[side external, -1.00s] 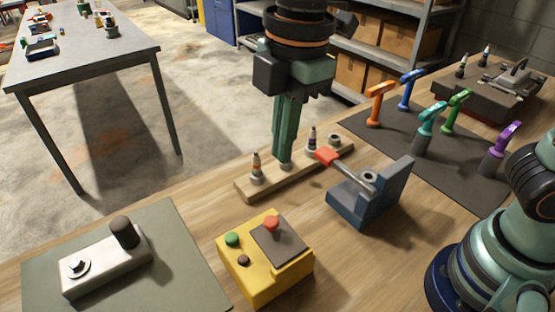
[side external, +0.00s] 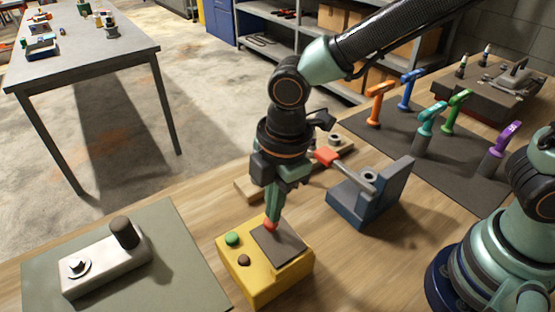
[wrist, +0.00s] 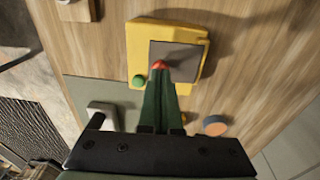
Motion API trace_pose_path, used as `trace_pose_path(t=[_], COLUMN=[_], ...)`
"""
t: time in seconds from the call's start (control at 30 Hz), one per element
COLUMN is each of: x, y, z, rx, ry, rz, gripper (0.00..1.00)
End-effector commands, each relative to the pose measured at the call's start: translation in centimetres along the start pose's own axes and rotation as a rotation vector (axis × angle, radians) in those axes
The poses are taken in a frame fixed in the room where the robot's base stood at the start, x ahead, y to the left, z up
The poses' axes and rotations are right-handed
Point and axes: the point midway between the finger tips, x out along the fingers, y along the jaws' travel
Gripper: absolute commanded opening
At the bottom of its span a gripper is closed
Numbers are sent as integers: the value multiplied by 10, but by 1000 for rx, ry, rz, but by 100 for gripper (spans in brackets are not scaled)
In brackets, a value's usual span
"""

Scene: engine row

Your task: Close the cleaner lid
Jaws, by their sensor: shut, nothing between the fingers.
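The cleaner appears to be the yellow box (side external: 262,283) on the bench, also in the wrist view (wrist: 136,45). A dark grey panel (side external: 280,240), apparently its lid, shows on top, also in the wrist view (wrist: 178,50). I cannot tell how far it is open. A red knob (side external: 270,226) stands at the panel's edge, also in the wrist view (wrist: 159,65). My gripper (side external: 272,217) is shut and empty, pointing down with its tips at the red knob, partly covering it. It also shows in the wrist view (wrist: 163,76). Contact is not clear.
A green button (side external: 232,239) and a brown knob (side external: 244,260) sit on the box's left side. A blue vise-like block (side external: 365,208) with a red-handled tool stands right. A wooden strip (side external: 248,190) lies behind. A pale block (side external: 105,262) rests on a green mat at left.

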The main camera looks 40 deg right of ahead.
Motion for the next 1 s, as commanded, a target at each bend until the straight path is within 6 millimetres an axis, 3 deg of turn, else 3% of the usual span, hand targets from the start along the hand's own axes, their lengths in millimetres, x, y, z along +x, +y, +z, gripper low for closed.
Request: trace_pose_path(t=[1.0], x=[25], y=[7], z=[2], rx=[5], ry=[-70], rz=[-81], gripper=[0])
